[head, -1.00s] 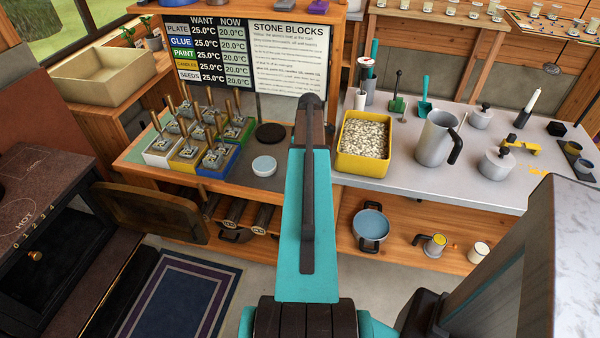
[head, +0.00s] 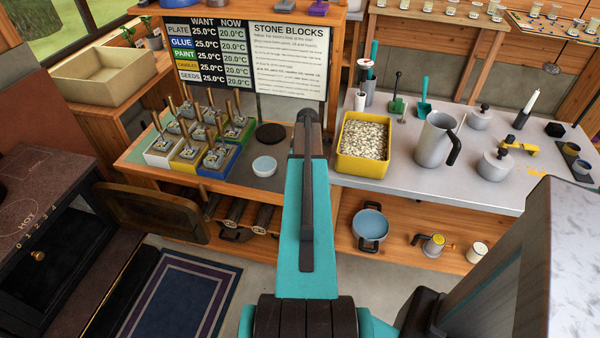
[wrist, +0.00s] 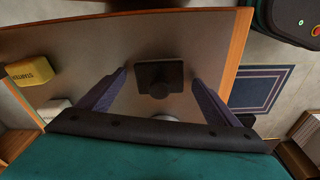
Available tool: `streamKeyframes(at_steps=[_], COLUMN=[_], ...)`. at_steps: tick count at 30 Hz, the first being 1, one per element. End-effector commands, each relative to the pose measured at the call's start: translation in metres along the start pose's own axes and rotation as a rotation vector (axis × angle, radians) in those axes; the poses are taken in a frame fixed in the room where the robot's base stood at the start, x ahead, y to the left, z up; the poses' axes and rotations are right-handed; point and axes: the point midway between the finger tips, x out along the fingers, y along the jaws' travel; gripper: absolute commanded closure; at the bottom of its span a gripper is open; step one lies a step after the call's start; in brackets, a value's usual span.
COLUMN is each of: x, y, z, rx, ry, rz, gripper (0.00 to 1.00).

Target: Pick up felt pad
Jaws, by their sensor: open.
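A dark square pad with a raised block-like grip (wrist: 160,78), which looks like the felt pad, lies on the grey tabletop in the wrist view. My gripper (wrist: 160,80) is open, with one finger on each side of the pad in the picture. The pad shows between the fingertips, apart from both; the height gap cannot be told. In the head view my arm hides the gripper and the pad.
A yellow tray of pale chips (head: 362,147) stands right of my arm. A small pale blue-white dish (head: 264,166) and a dark disc (head: 270,134) lie to its left, near several handled stamps (head: 190,140). A grey jug (head: 435,138) stands farther right.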

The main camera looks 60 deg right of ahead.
Motion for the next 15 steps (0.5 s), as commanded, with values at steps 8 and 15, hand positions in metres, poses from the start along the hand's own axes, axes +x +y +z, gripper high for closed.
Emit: streamKeyframes(at_steps=[8,15], x=[-0.0002,-0.0003], y=[0.0000,0.0001], z=[0.0000,0.0002], rx=[0.000,0.000], ry=[0.000,0.000], rz=[0.000,0.000], gripper=[0.15,0.21])
